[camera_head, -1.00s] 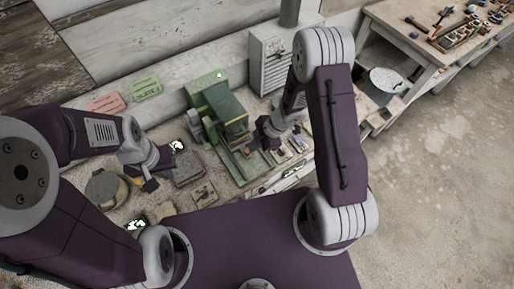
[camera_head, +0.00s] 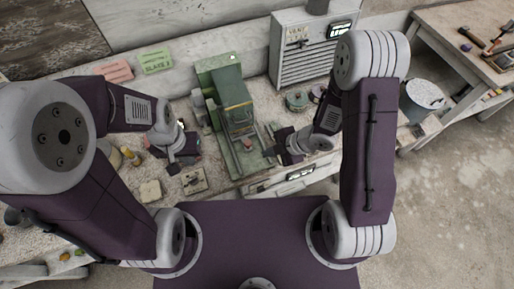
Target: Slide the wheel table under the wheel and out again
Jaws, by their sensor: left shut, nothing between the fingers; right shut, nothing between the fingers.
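The green machine (camera_head: 229,97) stands upright on the bench in the middle of the head view. Its wheel is not clearly visible under the green housing. The wheel table appears to be the low green bed (camera_head: 251,168) at the machine's front, with a small red part (camera_head: 247,143) above it. My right gripper (camera_head: 269,136) is shut and empty, close to the right side of the bed. I cannot tell whether it touches the machine. My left gripper (camera_head: 174,166) is shut and empty, left of the machine, over a dark flat item.
A grey cabinet (camera_head: 302,50) stands behind the machine on the right. Pink (camera_head: 114,70) and green (camera_head: 156,61) cards lie at the back left. Small pale blocks (camera_head: 151,191) lie at the front left. A bucket (camera_head: 423,97) stands right of the bench.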

